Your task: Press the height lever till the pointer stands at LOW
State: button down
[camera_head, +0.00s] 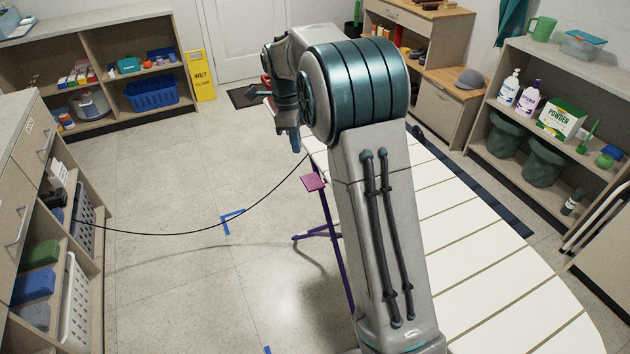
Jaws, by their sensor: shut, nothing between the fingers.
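An ironing board (480,235) with a white, striped top stands at the right, partly hidden behind my arm. A small magenta paddle (314,183), apparently the height lever, sticks out at the board's left edge above a purple leg (332,235). My gripper (294,143) points down, shut and empty, up and left of the paddle in the picture. It looks apart from the paddle, though depth is hard to judge. The pointer and the LOW mark cannot be made out; my arm covers much of the board's near left side.
A black cord (190,231) hangs from the left cabinet to the board. A yellow wet-floor sign (201,75) stands by the door. Shelves with bottles and bins (545,160) line the right. The floor (190,180) left of the board is mostly clear, with blue tape marks.

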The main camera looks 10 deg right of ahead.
jog(key=shift+a+r, duration=0.15)
jog(key=shift+r, duration=1.2)
